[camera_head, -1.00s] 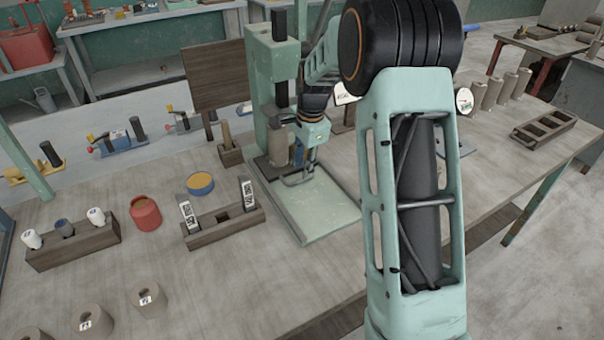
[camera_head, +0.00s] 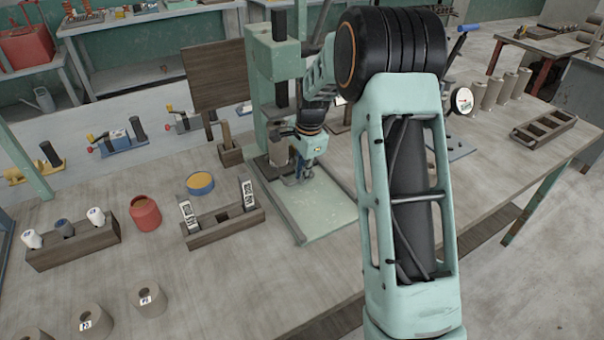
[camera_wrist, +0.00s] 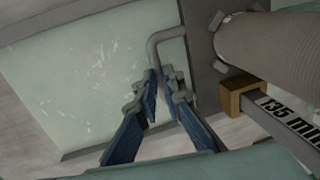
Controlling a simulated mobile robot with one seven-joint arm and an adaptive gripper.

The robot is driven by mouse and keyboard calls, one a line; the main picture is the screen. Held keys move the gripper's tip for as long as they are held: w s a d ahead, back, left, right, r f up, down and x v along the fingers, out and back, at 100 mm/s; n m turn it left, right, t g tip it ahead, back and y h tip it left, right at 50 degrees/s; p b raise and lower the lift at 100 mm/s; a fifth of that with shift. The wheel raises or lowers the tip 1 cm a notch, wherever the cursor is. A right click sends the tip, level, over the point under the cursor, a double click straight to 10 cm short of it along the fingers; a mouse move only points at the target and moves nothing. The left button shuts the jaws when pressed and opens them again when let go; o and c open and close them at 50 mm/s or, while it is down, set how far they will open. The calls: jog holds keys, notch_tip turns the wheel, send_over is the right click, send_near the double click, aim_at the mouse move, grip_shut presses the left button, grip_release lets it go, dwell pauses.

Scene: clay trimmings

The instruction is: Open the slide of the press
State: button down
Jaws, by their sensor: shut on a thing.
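The pale green press (camera_head: 262,75) stands on the bench, with a flat green bed (camera_head: 315,208) in front of its column. At the column's foot a dark slide plate (camera_head: 262,170) carries a grey-beige cylinder (camera_head: 277,152). The cylinder also shows large in the wrist view (camera_wrist: 268,45). A bent grey bar handle (camera_wrist: 168,34) juts from the slide's edge over the bed. My gripper (camera_wrist: 166,88) has its blue fingers closed about the handle's bar. In the head view, my gripper (camera_head: 305,177) sits low over the bed and hides most of the handle.
A wooden rack (camera_head: 225,229) with labelled pieces and a red jar (camera_head: 145,213) stand left of the press.

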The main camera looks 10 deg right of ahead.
jog(key=shift+s, duration=0.15)
jog(key=shift+s+d, duration=0.1)
jog(key=shift+s, duration=0.2)
jog(key=c, duration=2.7)
grip_release()
jog(key=shift+s+d, duration=0.1)
jog(key=shift+s, duration=0.2)
jog(key=o, duration=0.7)
jog(key=shift+w, duration=0.1)
jog(key=shift+c, duration=0.2)
notch_tip(320, 180, up, 12)
jog(key=s+p, duration=0.2)
jog(key=p, duration=0.5)
jog(key=shift+d, duration=0.35)
jog(key=shift+r, duration=0.1)
notch_tip(320, 180, up, 12)
jog(key=s, duration=0.2)
jog(key=shift+d, duration=0.3)
